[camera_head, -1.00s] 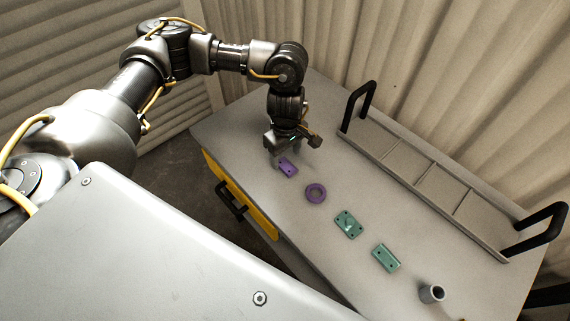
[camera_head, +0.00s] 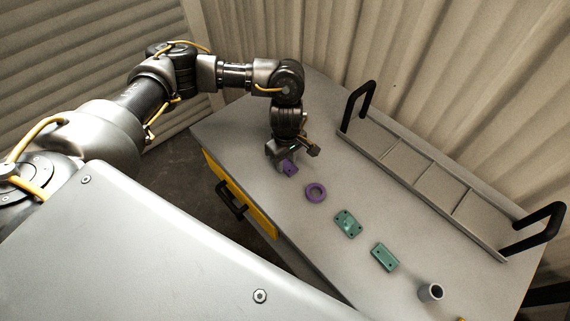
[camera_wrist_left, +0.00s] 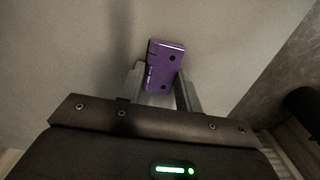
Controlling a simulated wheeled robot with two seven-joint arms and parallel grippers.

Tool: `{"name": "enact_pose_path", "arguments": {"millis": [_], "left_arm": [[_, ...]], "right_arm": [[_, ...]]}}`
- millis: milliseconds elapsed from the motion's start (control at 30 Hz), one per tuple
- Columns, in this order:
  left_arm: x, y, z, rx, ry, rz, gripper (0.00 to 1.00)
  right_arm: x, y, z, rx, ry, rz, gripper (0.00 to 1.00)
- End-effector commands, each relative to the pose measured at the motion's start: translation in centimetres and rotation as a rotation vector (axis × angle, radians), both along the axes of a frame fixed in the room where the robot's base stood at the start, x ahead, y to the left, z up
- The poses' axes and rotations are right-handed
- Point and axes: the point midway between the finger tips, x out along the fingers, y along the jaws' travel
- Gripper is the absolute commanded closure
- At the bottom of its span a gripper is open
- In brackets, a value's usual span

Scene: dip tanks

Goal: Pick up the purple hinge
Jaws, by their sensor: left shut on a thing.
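The purple hinge (camera_head: 291,168) is a small flat plate with dark holes, at the far left end of the row of parts on the grey table. My left gripper (camera_head: 288,160) points down at it and is shut on it. In the left wrist view the purple hinge (camera_wrist_left: 164,66) sticks out between the two fingers of my left gripper (camera_wrist_left: 162,88). Part of the hinge is hidden by the fingers in the head view. I cannot tell whether it touches the table. My right gripper is not in view.
On the table (camera_head: 240,125) lie a purple ring (camera_head: 307,192), a green plate (camera_head: 348,224), a green block (camera_head: 384,257) and a grey cup (camera_head: 430,292). A divided tray (camera_head: 400,160) with black handles stands along the back. A yellow drawer (camera_head: 259,222) is below the front edge.

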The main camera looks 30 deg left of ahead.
Motion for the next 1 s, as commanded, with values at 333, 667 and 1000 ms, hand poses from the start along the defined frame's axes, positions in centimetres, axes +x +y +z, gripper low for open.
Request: {"name": "enact_pose_path", "arguments": {"millis": [333,667,1000], "left_arm": [[0.1,0.0,0.5,0.000,-0.003,-0.002,0.90],[-1.6,-0.2,5.3,0.000,-0.005,-0.009,0.90],[-9.2,-1.2,10.8,0.001,-0.003,-0.011,0.90]], "right_arm": [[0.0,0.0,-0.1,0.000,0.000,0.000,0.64],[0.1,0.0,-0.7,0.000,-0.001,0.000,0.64],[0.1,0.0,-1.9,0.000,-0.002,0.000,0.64]]}}
